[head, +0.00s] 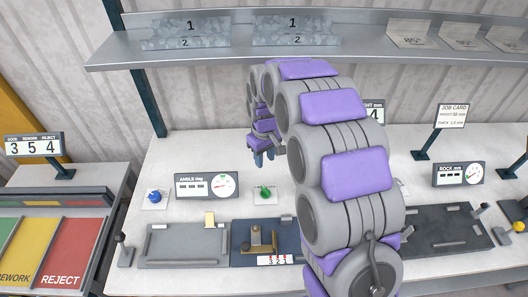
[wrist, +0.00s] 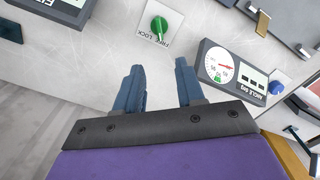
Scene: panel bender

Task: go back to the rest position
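My gripper (head: 262,157) hangs over the back part of the workbench (head: 170,165) in the head view, at the end of my grey and purple arm. In the wrist view its two blue fingers (wrist: 160,88) stand apart with nothing between them, so it is open and empty. A green knob (wrist: 159,25) on a white plate lies beyond the fingertips in the wrist view. It also shows below and apart from the gripper in the head view (head: 265,192).
An angle gauge (head: 207,185) stands left of the gripper, with a blue knob (head: 155,196) beside it. A metal shelf (head: 230,58) with labelled stacks runs above the bench. Grey and dark fixtures (head: 185,243) line the bench front. Coloured REJECT and REWORK trays (head: 70,250) are at far left.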

